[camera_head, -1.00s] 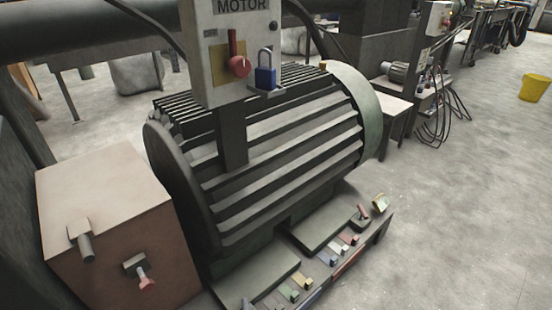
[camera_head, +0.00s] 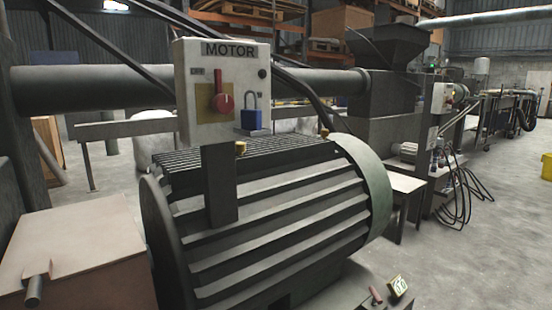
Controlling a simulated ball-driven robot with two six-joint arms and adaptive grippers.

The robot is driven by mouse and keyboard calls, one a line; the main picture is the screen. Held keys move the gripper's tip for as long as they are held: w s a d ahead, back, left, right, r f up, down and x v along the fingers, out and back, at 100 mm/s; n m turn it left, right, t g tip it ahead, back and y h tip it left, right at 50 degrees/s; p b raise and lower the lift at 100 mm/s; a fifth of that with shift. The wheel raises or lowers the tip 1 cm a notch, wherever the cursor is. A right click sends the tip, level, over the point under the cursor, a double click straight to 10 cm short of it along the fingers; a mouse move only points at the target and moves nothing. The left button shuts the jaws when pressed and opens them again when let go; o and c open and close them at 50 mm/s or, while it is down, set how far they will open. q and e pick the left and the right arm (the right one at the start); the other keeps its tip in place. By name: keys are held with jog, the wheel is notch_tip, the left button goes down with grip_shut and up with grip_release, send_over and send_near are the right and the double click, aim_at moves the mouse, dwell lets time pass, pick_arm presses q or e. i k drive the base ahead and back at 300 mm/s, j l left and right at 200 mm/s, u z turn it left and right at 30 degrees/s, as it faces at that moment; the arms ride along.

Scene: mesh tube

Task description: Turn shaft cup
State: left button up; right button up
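A large grey finned motor (camera_head: 290,215) fills the middle of the head view. A small brass-coloured fitting (camera_head: 241,147) shows on its top just right of the post of the switch box. A second small brass-orange fitting (camera_head: 324,133) sits on top near the greenish right end cover (camera_head: 365,180). I cannot tell which of them is the shaft cup. Neither of my grippers is in view.
A switch box (camera_head: 222,92) labelled MOTOR, with a red handle and blue padlock (camera_head: 252,115), stands in front of the motor. A box-like cabinet (camera_head: 75,245) is at lower left. A small table (camera_head: 402,185) stands right; open floor (camera_head: 480,250) lies beyond.

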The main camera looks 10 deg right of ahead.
aim_at(240, 147)
jog(key=l+u, duration=0.1)
jog(key=u, duration=0.95)
jog(key=l+u, duration=0.45)
jog(key=l, duration=0.15)
jog(key=l+u, duration=0.45)
jog(key=l, duration=0.15)
jog(key=k+l+u, duration=0.2)
jog(key=l+u, duration=0.3)
